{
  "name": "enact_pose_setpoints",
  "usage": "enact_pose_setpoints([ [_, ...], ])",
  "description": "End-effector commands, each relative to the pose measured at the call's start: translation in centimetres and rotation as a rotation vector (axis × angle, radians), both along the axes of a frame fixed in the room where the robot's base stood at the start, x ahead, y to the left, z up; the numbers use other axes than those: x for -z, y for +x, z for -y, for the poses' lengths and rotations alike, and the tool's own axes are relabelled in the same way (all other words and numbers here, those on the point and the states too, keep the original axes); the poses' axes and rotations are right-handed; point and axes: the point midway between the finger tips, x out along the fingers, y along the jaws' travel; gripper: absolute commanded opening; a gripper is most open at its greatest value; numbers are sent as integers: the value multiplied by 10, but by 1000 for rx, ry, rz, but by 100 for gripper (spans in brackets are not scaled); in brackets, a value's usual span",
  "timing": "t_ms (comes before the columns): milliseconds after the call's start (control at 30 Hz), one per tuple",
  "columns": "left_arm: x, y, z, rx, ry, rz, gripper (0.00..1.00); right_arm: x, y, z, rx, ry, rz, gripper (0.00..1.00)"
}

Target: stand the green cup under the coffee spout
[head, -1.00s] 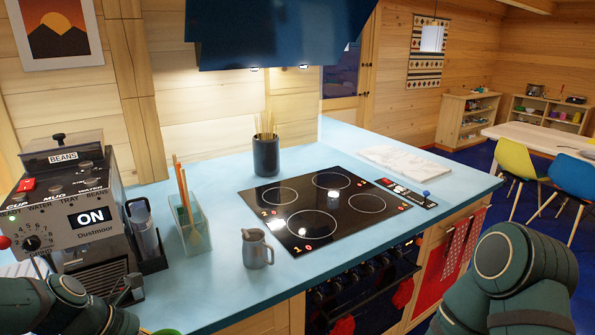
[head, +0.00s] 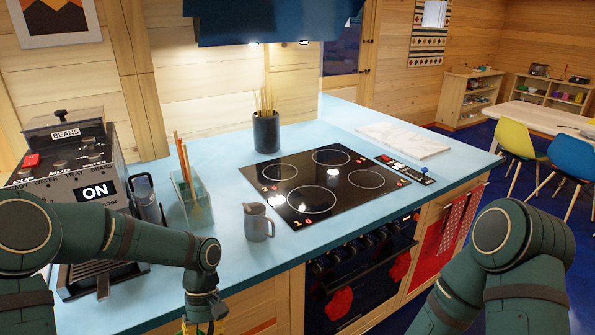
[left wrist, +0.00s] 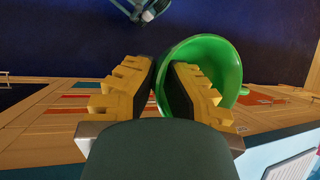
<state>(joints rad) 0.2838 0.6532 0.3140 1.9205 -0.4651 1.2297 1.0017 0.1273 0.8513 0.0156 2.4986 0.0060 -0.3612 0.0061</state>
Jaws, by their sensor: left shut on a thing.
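The green cup (left wrist: 212,50) shows in the left wrist view, its round mouth open toward the camera. My left gripper (left wrist: 163,82) is shut on the cup's wall, with one yellow finger overlapping the mouth. In the head view my left gripper is at the bottom edge, in front of the counter, mostly cut off; the cup there is barely visible. The coffee machine (head: 118,150), with an ON display, stands at the left of the counter. My left arm crosses in front of it and hides its spout; part of its tray (head: 95,278) shows below. My right gripper is out of view.
On the blue counter (head: 225,190) stand a clear holder (head: 190,205) with sticks, a grey pitcher (head: 257,222), a dark utensil pot (head: 266,130) and a black hob (head: 290,170). Open counter lies between the holder and the pitcher.

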Motion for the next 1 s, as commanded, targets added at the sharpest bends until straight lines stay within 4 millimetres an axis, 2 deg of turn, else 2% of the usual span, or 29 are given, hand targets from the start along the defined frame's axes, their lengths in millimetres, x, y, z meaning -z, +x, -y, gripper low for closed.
enact_pose_setpoints([
  [33, 8, 4, 6, 149, 1, -3, 0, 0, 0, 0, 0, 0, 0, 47],
  [100, 15, 10, 9, 320, 0, -1, 0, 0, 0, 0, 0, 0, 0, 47],
  [200, 23, 16, 12, 497, 0, 0, 0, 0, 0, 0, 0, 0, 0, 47],
  [300, 27, 21, 14, 601, -1, 2, 0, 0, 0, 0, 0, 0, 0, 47],
  [467, 29, 24, 15, 653, 0, 3, 0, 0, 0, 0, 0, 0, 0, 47],
  [1000, 29, 23, 14, 646, 0, 6, 0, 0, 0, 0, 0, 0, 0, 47],
])
